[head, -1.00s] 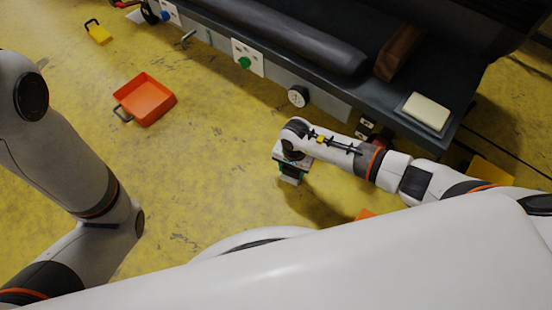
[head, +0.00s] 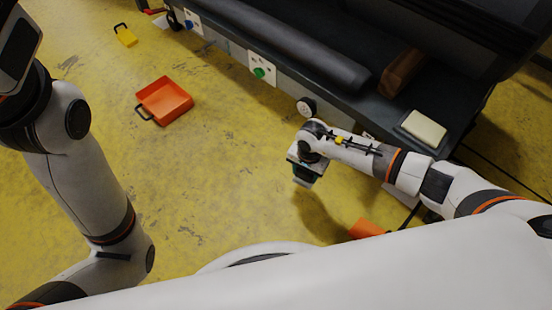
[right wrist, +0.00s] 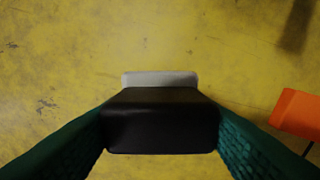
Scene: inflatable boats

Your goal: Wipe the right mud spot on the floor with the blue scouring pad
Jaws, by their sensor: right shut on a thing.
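My right gripper (head: 305,178) points down over the yellow floor in the middle of the head view. In the right wrist view its green fingers (right wrist: 160,135) are shut on a black block (right wrist: 160,120) with a pale grey layer at its far edge. I see no blue on this block, so I cannot tell if it is the scouring pad. It hangs close over the floor (head: 225,190); contact cannot be told. Dark scuffs mark the floor, but no clear mud spot stands out. My left arm is at the left; its fingers are out of view.
An orange tray (head: 166,100) with a dark handle lies on the floor at left. An orange object (head: 367,229) lies right of my gripper. A dark bench (head: 350,105) with a cream block (head: 423,129) and brown block (head: 401,74) borders the right. Floor between tray and gripper is clear.

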